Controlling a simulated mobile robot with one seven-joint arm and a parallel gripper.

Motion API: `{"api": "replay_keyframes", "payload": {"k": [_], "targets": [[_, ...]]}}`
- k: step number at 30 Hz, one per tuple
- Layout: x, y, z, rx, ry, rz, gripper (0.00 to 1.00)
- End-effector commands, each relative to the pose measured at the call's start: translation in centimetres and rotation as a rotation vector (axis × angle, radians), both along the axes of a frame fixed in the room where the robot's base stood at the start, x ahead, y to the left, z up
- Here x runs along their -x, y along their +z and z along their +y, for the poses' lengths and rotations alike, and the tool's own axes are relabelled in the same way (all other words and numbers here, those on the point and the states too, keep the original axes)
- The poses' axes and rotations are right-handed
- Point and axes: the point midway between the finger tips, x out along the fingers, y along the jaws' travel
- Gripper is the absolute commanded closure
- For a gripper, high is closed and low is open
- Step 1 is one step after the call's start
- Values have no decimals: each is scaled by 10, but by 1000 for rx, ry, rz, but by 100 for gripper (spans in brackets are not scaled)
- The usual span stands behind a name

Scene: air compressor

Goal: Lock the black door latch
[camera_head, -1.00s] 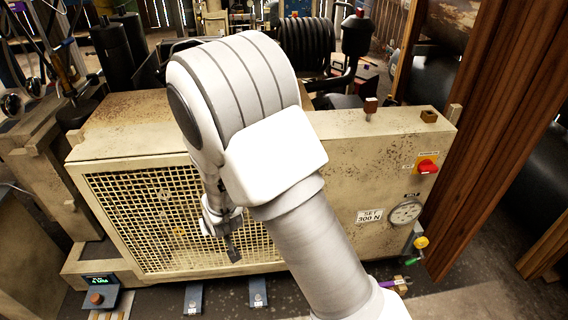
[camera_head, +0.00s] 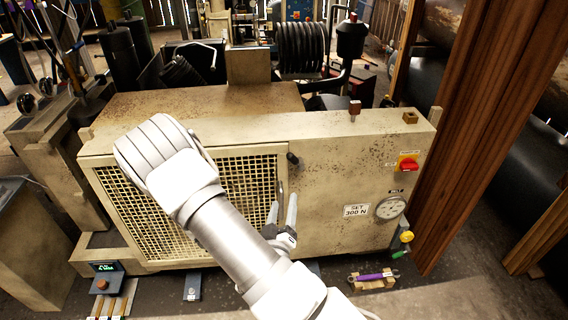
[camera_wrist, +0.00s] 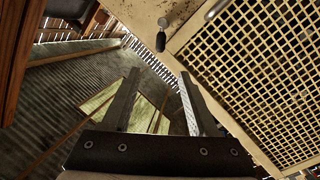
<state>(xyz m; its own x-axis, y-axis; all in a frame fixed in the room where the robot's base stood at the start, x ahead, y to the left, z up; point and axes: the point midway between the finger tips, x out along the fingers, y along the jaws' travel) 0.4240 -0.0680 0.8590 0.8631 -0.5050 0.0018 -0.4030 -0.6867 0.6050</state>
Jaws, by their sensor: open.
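The black door latch (camera_head: 293,158) is a small dark knob on the beige panel, just right of the mesh door's upper right corner. In the wrist view the latch (camera_wrist: 160,40) hangs from a pivot, beyond the fingertips. The mesh door (camera_head: 245,185) looks closed; its mesh also fills the right of the wrist view (camera_wrist: 265,75). My gripper (camera_head: 282,208) is open and empty, below the latch near the door's right edge. It also shows in the wrist view (camera_wrist: 158,80), with its fingers spread and apart from the latch.
A grey door handle (camera_wrist: 216,9) is beside the latch. A red rotary switch (camera_head: 408,163), a gauge (camera_head: 390,207) and a yellow knob (camera_head: 407,236) are on the panel's right. Brown wooden boards (camera_head: 480,130) stand at the right. A purple tool (camera_head: 372,276) lies on the floor in front.

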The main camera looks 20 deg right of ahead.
Motion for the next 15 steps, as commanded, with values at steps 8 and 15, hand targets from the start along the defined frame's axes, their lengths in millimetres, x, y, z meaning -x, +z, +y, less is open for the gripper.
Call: {"api": "replay_keyframes", "payload": {"k": [8, 15], "targets": [[-27, -5, -14, -5, 0, -5, 41], [-38, -6, -18, -7, 0, -6, 41]]}}
